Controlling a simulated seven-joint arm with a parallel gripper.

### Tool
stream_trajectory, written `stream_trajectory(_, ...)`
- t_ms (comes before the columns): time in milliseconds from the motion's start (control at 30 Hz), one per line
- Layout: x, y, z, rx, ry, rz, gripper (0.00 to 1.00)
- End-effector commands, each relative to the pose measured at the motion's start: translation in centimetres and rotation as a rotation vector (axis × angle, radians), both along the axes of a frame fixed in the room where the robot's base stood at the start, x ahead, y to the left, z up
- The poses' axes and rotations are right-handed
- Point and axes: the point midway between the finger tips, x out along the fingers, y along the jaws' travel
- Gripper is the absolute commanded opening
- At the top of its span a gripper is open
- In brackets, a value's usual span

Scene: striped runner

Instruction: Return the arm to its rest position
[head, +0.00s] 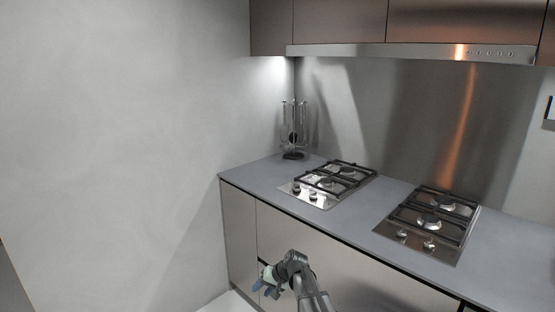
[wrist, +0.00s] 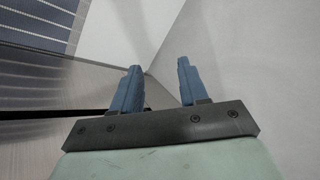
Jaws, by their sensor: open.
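My gripper (head: 264,286) shows at the bottom of the head view, in front of the cabinet fronts and below the counter's front edge. In the wrist view my gripper (wrist: 159,85) has two blue fingers standing well apart, with nothing between them. It is open and empty. My dark grey arm reaches up from the bottom edge of the head view and bends over at its top.
The grey counter (head: 240,177) carries a left hob (head: 335,183), a right hob (head: 430,222) and a utensil stand (head: 293,140) in the corner. Cabinet fronts (head: 240,230) stand close behind my gripper. A striped runner (wrist: 35,70) lies at upper left in the wrist view.

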Motion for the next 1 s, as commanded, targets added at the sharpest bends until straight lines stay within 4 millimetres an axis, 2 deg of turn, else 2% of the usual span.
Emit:
stream_trajectory(33, -1.8, -1.1, -2.2, -0.022, 0.029, -0.003, 0.43)
stream_trajectory(200, -6.9, -4.1, -8.7, -0.1, 0.116, -0.002, 0.43)
stream_trajectory(367, -12.2, -7.0, -14.1, -0.171, 0.199, 0.001, 0.43)
stream_trajectory(500, -17.1, -9.4, -18.1, -0.231, 0.274, 0.01, 0.43)
stream_trajectory(800, -28.6, -14.1, -24.7, -0.351, 0.434, 0.038, 0.43)
stream_trajectory(1000, -36.6, -17.0, -27.6, -0.426, 0.542, 0.068, 0.43)
